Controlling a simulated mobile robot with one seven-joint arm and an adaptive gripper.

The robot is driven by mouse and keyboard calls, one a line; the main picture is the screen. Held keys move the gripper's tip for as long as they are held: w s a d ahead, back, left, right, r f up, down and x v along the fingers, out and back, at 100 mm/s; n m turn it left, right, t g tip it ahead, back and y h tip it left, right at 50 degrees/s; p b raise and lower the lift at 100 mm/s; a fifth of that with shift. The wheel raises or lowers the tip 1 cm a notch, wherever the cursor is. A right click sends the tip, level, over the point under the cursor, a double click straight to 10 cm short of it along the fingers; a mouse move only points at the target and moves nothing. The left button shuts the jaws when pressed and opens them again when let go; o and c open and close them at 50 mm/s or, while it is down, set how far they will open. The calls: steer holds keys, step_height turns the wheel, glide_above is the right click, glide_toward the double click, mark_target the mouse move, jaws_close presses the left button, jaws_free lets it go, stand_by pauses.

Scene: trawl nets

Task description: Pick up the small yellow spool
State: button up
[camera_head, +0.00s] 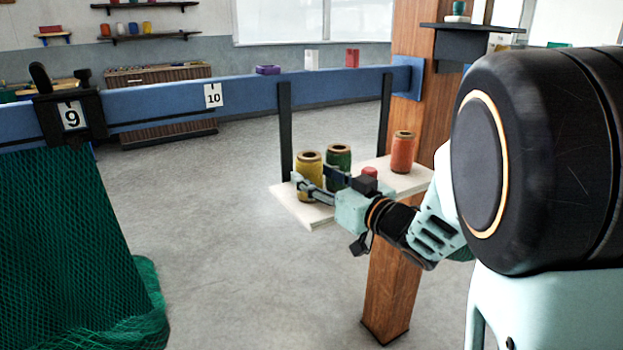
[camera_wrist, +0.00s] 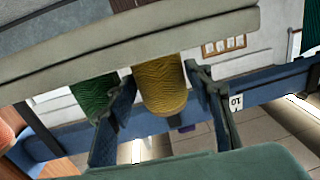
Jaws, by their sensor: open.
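The yellow spool (camera_head: 309,170) stands upright at the left end of a pale shelf board (camera_head: 291,206). My gripper (camera_head: 314,187) is at the spool's near side, with its jaws open. In the wrist view, which is turned roughly upside down, the yellow spool (camera_wrist: 160,88) hangs from the top of the picture between my two fingers (camera_wrist: 161,78). A gap shows between the spool and the right finger; the left finger is close to it, and I cannot tell whether it touches. My gripper hides part of the spool's lower body in the head view.
A green spool (camera_head: 340,160) stands just right of the yellow one, behind my gripper. A small red spool (camera_head: 370,172) and an orange spool (camera_head: 403,154) stand further right. A wooden post (camera_head: 392,285) is below the board, and a blue rail (camera_head: 160,100) runs behind.

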steer(key=shift+c, duration=0.3)
steer(key=c, duration=0.8)
steer(key=shift+r, duration=0.1)
